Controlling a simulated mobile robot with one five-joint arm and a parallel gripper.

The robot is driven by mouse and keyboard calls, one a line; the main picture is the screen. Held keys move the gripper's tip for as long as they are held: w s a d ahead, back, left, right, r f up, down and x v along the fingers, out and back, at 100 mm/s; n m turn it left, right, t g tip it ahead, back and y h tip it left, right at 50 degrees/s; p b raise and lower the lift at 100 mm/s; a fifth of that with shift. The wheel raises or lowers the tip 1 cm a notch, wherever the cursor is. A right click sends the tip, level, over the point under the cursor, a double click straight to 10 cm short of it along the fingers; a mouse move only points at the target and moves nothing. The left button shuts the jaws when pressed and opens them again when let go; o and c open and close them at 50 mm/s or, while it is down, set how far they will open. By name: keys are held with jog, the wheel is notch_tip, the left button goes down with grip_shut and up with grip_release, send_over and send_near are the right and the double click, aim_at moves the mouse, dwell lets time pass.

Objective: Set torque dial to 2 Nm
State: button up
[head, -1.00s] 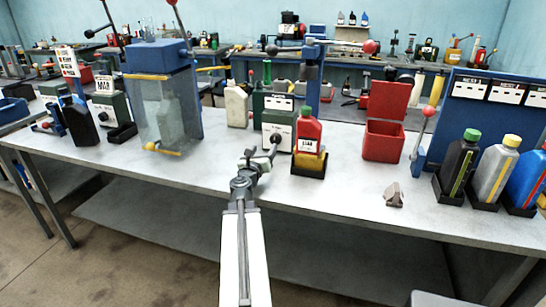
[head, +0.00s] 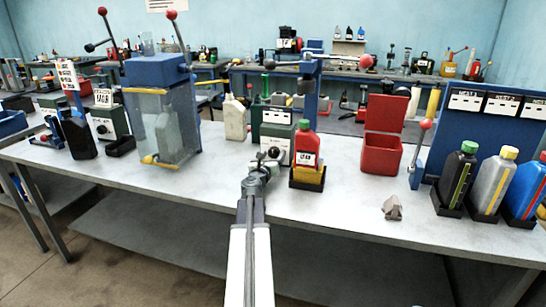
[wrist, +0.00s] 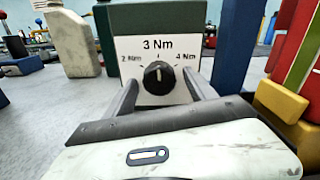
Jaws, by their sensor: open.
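The torque dial is a black round knob (wrist: 158,77) on the white front plate of a dark green box (wrist: 160,17). The plate reads 3 Nm at the top, 2 Nm at the left and 4 Nm at the right. The knob's light pointer mark points up, toward 3 Nm. My gripper (wrist: 160,88) is open, with one finger on each side of the knob; whether they touch it I cannot tell. In the head view my gripper (head: 268,157) is in front of the box (head: 272,114) and hides the knob.
A red bottle (head: 306,144) in a yellow-and-black holder stands close right of the box. A cream canister (head: 235,119) stands behind left. A clear-walled blue machine (head: 157,72) is further left. A red open bin (head: 381,156) and a small grey-brown part (head: 392,207) are to the right.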

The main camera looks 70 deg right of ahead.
jog(key=c, duration=1.4)
jog(key=shift+n, duration=0.3)
jog(key=n, duration=1.1)
jog(key=shift+r, duration=0.1)
jog(key=shift+s+n, duration=0.1)
jog(key=shift+n, duration=0.2)
jog(key=o, duration=1.4)
